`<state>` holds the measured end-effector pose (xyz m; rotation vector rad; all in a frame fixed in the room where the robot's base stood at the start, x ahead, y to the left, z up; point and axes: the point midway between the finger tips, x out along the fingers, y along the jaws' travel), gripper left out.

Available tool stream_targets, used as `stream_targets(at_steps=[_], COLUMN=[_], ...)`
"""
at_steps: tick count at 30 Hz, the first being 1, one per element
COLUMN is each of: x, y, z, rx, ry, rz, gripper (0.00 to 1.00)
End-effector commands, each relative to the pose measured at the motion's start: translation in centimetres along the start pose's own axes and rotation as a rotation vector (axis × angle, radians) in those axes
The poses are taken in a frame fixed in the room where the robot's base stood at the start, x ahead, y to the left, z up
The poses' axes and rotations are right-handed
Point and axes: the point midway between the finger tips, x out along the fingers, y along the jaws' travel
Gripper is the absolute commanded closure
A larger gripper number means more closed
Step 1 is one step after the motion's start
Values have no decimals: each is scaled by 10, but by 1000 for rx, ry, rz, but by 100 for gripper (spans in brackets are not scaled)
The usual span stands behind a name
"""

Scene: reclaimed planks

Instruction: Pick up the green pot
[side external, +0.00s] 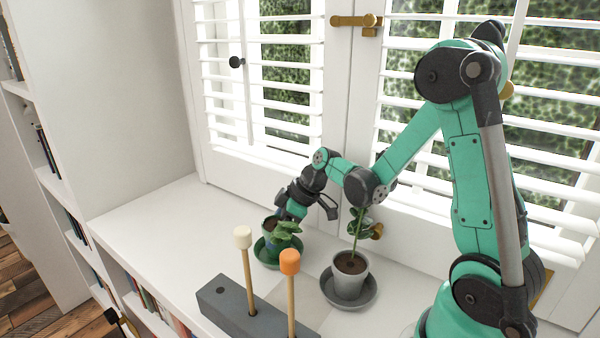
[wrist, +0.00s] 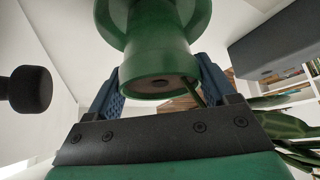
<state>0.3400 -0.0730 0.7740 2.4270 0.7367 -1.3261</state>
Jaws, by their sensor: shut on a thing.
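I cannot tell whether the pot is clear of the sill.
A grey pot (side external: 350,277) with a plant stands on a grey saucer to the right, under my forearm. A dark grey block (side external: 240,312) holds upright sticks with a white and an orange head in front. Shuttered windows (side external: 290,70) close off the back.

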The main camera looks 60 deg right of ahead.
Motion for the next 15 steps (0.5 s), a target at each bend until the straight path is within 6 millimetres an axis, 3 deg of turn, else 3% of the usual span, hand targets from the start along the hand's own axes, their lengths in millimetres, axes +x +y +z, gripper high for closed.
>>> stream_targets(at_steps=[5, 15], x=[-23, -95], y=[-1, -1], z=[-14, -60], rx=[0, 0], ry=[1, 1], rz=[0, 0], gripper=[100, 100])
